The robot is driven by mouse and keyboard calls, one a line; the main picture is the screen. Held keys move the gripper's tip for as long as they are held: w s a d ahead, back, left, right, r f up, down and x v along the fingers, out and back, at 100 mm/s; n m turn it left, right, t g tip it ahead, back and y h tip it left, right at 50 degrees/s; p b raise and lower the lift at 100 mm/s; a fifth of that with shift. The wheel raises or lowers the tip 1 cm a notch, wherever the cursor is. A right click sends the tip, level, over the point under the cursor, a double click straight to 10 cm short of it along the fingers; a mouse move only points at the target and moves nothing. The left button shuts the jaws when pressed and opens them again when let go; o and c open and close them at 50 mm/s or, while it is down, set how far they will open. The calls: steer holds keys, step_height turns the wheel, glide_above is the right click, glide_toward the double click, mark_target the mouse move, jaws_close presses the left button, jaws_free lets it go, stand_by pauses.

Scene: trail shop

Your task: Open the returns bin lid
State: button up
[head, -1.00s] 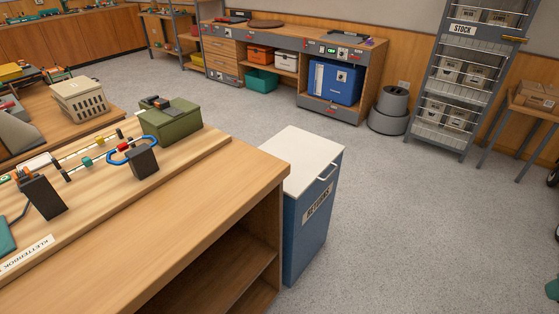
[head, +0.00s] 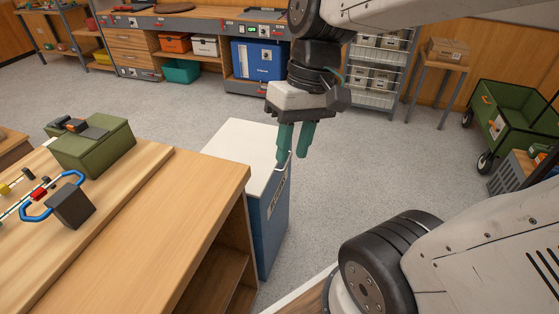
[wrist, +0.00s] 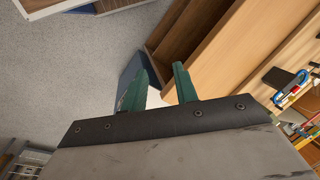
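The returns bin (head: 273,220) is a blue box beside the wooden counter, with a label on its front. Its white lid (head: 240,150) lies flat and shut on top, with a pale bar handle (head: 284,163) at the front edge. My gripper (head: 293,158) points down over the lid's front right edge, its green fingers apart with nothing seen between them. The fingertips appear close to the handle and partly cover it; I cannot tell whether they touch. In the wrist view, my gripper (wrist: 160,85) shows its two fingers apart, with a dark blue part of the bin (wrist: 133,68) behind them.
The wooden counter (head: 205,175) stands directly left of the bin, with a green box (head: 95,150) and a dark block (head: 72,205) on it. A green cart (head: 515,115) stands at the right. Open grey floor (head: 355,160) lies right of and behind the bin.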

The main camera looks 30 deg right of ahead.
steer(key=w+d+f+m+t+y, duration=0.1)
steer(key=w+d+f+m+y, duration=0.2)
steer(key=w+f, duration=0.45)
steer(key=w+d+f+t+y, duration=0.1)
steer(key=w+d+f+y, duration=0.4)
steer(key=w, duration=0.6)
steer(key=w+d+f+m+t, duration=0.2)
steer(key=d+f+t, duration=0.2)
steer(key=d+f, duration=0.3)
steer(key=w+d+f+m+t+h, duration=0.1)
steer(key=w+d+f+m+t, duration=0.2)
steer(key=f, duration=0.6)
steer(key=w+d+f+m+t, duration=0.1)
steer(key=d+f+m+t, duration=0.1)
steer(key=d+f+t, duration=0.4)
steer(key=w+a+f, duration=0.1)
steer(key=w, duration=0.1)
steer(key=w+a+f+g, duration=0.1)
steer(key=w, duration=0.1)
steer(key=w+a+f+g, duration=0.1)
steer(key=w+a, duration=0.1)
steer(key=shift+c, duration=0.2)
